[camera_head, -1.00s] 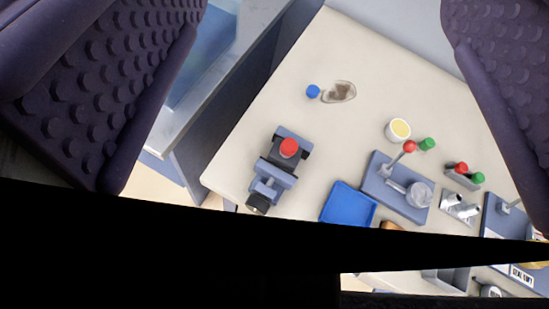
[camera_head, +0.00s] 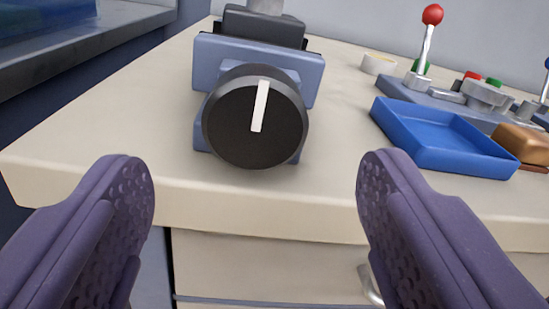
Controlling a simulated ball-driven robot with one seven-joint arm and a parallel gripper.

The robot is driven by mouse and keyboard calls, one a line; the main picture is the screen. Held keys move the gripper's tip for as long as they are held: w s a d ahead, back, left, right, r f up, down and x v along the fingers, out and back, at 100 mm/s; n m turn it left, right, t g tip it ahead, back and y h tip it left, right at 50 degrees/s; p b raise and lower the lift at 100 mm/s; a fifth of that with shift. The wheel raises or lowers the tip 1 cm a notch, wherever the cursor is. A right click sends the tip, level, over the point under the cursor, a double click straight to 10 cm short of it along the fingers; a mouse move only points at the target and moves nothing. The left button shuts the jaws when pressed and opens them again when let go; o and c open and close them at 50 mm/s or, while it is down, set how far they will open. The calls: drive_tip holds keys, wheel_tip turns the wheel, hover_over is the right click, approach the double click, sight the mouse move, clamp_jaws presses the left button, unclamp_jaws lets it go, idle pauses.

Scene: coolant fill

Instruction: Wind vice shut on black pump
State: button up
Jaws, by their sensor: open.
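The vice (camera_head: 305,75), blue-grey, stands at the table's front edge, left of the picture's middle. Its round black knob (camera_head: 230,125) faces me, with a white mark that stands near upright, leaning slightly right. A dark body, seemingly the black pump (camera_head: 262,27), shows behind the vice's front plate, with a grey cylinder on top cut off by the picture's top. Whether the jaws touch the pump is hidden. My gripper (camera_head: 255,175) is open and empty, its purple fingers wide apart, below and to either side of the knob, apart from it.
A blue tray (camera_head: 440,165) lies to the right, with a brown block (camera_head: 522,143) beside it. Behind are a fixture with a red-tipped lever (camera_head: 432,15) and a yellow-white round container (camera_head: 379,63). The table front has a drawer with a metal handle.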

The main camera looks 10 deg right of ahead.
sight(254, 129)
drive_tip(key=w+b, duration=0.1)
drive_tip(key=w, duration=0.4)
drive_tip(key=shift+w+d, duration=0.1)
drive_tip(key=shift+w, duration=0.05)
drive_tip(key=c, duration=1.1)
drive_tip(key=shift+o, duration=0.3)
